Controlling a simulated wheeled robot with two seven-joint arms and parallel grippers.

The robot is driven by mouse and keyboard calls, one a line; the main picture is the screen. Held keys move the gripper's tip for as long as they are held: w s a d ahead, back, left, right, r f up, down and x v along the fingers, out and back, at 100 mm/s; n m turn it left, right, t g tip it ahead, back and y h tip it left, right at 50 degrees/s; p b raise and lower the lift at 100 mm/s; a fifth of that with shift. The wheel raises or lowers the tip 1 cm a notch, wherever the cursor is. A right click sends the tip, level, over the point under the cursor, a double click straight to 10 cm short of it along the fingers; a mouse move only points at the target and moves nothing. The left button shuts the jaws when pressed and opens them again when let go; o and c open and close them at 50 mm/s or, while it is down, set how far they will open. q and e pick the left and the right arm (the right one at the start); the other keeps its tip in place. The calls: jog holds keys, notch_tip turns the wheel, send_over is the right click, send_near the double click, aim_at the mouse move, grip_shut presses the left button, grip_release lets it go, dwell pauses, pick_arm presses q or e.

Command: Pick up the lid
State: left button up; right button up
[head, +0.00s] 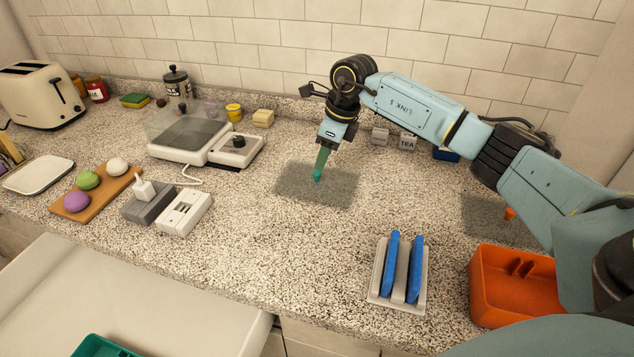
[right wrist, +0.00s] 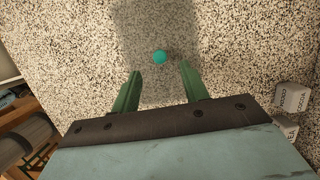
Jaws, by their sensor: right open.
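A flat, see-through grey square lid (head: 340,190) with a teal knob (head: 317,177) lies on the speckled counter in the middle of the head view. A similar grey lid (head: 482,222) with an orange knob (head: 509,213) lies farther right, partly hidden by my right arm. My right gripper (head: 321,170) points down right over the teal knob. In the right wrist view, its green fingers are apart and empty (right wrist: 160,68), with the teal knob (right wrist: 160,57) centred just beyond the tips. Whether the fingers flank the knob's height is hard to tell. My left gripper is out of view.
An orange bin (head: 480,305) and a rack (head: 377,287) with blue slabs stand front right. A white scale (head: 165,150), a wooden board (head: 75,213) and a toaster (head: 42,92) are left. Small canisters (head: 408,142) stand behind. The counter before the teal-knobbed lid is clear.

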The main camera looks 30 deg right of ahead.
aim_at(317, 178)
jog(key=shift+x, duration=2.75)
grip_shut()
